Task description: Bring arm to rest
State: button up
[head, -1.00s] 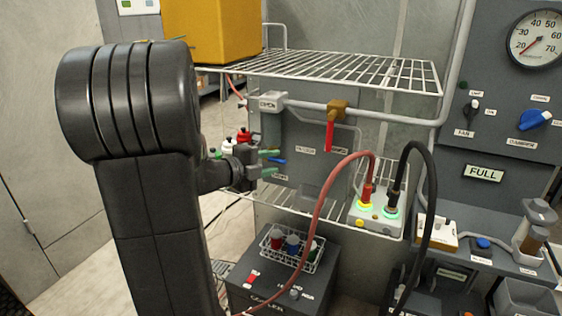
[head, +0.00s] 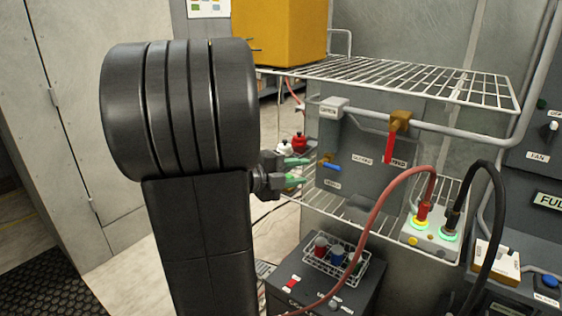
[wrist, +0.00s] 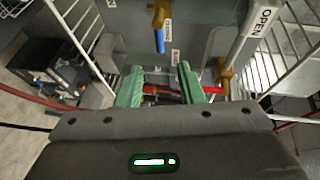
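My arm rises at the left of the head view, with its big black joint in front. My gripper (head: 298,170) reaches right from behind it, its green-tipped fingers left of a grey valve panel (head: 350,140). In the wrist view my gripper (wrist: 160,86) has its two green fingers apart. A red piece shows between and behind them, and I cannot tell how far off it is. I see nothing clearly held. The panel's blue handle (head: 331,167) is just right of the fingers and appears apart from them.
A wire shelf (head: 400,75) with a yellow box (head: 280,30) stands above the gripper. A red hose (head: 375,215) and a black cable (head: 497,220) arch from a connector box (head: 425,240). A wire basket (head: 322,262) sits on a dark unit below. Open floor lies at left.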

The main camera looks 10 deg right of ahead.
aim_at(332, 168)
jog(key=p+x, duration=0.1)
jog(key=x, duration=1.2)
jog(key=shift+w+d, duration=0.1)
jog(key=shift+d, duration=0.1)
jog(key=shift+w+d+f, duration=0.1)
jog(key=shift+d+f, duration=0.05)
jog(key=shift+d, duration=0.1)
jog(key=shift+a+f+m+b, duration=0.1)
jog(key=shift+a+m+b, duration=0.05)
jog(key=shift+m+b, duration=0.2)
